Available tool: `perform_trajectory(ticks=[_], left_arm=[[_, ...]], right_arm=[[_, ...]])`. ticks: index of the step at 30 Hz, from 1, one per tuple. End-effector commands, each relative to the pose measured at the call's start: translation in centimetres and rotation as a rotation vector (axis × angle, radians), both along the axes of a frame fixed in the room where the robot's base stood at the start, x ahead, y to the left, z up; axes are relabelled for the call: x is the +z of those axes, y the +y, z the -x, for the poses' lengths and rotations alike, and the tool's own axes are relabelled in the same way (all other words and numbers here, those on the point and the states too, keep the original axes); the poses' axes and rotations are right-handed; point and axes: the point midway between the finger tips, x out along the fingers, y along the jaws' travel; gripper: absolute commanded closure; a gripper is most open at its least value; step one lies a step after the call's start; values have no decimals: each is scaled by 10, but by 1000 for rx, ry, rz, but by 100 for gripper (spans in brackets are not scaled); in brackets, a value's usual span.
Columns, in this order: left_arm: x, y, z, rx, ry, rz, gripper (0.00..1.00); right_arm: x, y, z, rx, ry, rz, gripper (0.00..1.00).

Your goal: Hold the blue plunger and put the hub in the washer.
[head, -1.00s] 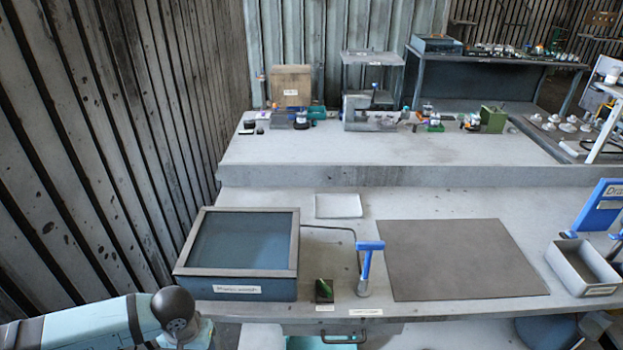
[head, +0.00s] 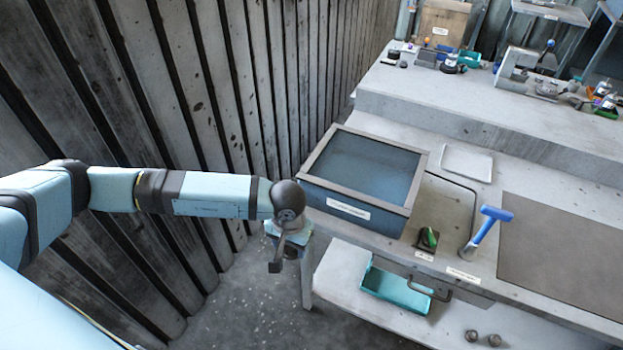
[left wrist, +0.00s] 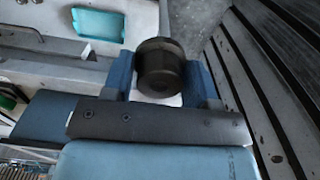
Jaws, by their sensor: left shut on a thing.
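My left gripper (left wrist: 165,78) is shut on a dark, ribbed cylindrical part, which I take for the hub (left wrist: 160,66). In the head view the left gripper (head: 284,246) hangs low in front of the bench's left end, left of the washer; the hub is not clear there. The washer (head: 352,212) is a blue-grey box with a grey frame and a white label. I cannot tell whether its blue top is a lid or liquid. The blue plunger (head: 492,222) has a T-shaped handle and stands tilted in a small metal holder, right of the washer. My right gripper is not in view.
A green switch on a black base (head: 427,240) sits between washer and plunger. A white plate (head: 467,162) lies behind, a grey mat (head: 565,240) right. A teal tray (head: 395,290) and two small metal parts (head: 482,338) are below the benchtop. A ribbed wall stands left.

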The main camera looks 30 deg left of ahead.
Motion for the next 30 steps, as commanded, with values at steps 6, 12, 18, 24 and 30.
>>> perform_trajectory(ticks=[6,12,18,24,30], left_arm=[[26,-24,-37,322,-6,6,74],[63,-51,-73,722,-3,7,74],[91,-71,-95,1009,-1,3,74],[103,-78,-102,1124,-1,-1,74],[103,-78,-102,1132,0,-1,74]], right_arm=[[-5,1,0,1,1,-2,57],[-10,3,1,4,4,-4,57],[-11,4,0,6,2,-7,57],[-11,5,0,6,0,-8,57],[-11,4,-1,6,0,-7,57]])
